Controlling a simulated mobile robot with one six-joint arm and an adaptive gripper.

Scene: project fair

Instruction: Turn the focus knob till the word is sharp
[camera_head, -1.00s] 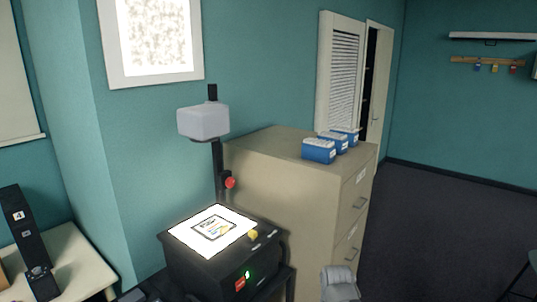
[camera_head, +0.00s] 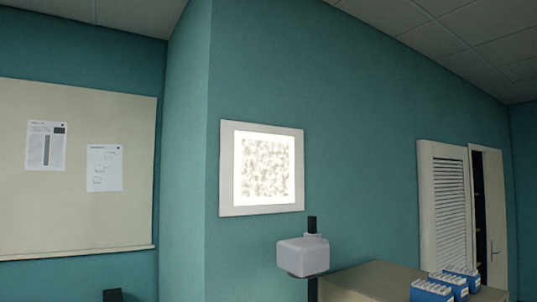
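The projected picture (camera_head: 265,167) glows on a white screen (camera_head: 229,180) on the teal wall. It is a blurred, mottled grey pattern, and no word can be read in it. The focus knob and the projector's lit base are below the picture's edge and out of sight. My gripper is not in view.
A beige cabinet (camera_head: 362,284) stands right of the projector head, with several blue boxes (camera_head: 432,291) on top. A louvred shutter (camera_head: 448,205) and a partly open door (camera_head: 494,225) are at the right. A pinboard (camera_head: 75,215) with papers hangs at the left.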

